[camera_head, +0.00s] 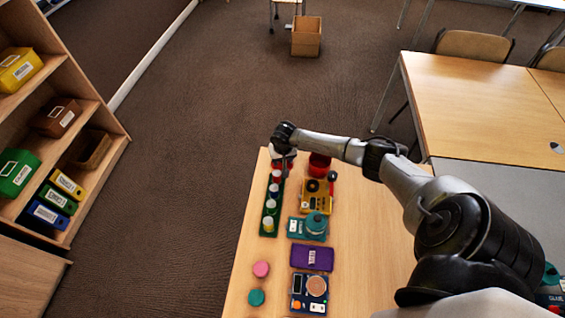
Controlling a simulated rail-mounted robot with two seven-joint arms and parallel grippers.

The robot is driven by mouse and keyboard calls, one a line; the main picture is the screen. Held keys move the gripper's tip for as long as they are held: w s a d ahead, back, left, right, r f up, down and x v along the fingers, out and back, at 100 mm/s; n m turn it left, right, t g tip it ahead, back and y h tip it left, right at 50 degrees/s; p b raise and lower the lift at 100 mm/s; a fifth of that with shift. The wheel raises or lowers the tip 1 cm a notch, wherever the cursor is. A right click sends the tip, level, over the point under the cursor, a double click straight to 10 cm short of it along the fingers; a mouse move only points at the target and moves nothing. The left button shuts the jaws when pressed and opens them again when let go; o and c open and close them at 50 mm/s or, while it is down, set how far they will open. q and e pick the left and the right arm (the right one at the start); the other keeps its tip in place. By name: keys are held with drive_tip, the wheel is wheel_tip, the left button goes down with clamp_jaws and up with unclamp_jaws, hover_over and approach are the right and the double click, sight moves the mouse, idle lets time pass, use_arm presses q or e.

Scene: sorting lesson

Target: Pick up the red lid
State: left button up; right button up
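My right gripper (284,168) is at the far end of the table, reached by my arm coming in from the right. It points down over a small red thing (277,164) that may be the red lid; the gripper and wrist hide most of it. I cannot tell whether the fingers touch it or how far they are apart. A pink round lid (261,268) and a teal round lid (256,297) lie near the left edge of the table. My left gripper is not in view.
On the table (370,255) stand a green rack (269,228) with several small jars, a red container (319,164), a yellow device (316,196), a teal device (308,228), a purple case (312,257) and a blue scale (310,293). A shelf (108,124) stands left.

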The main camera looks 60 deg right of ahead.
drive_tip(key=shift+f, duration=0.2)
drive_tip(key=c, duration=0.7)
drive_tip(key=shift+s, duration=0.1)
drive_tip(key=shift+c, duration=0.4)
drive_tip(key=shift+f, duration=0.1)
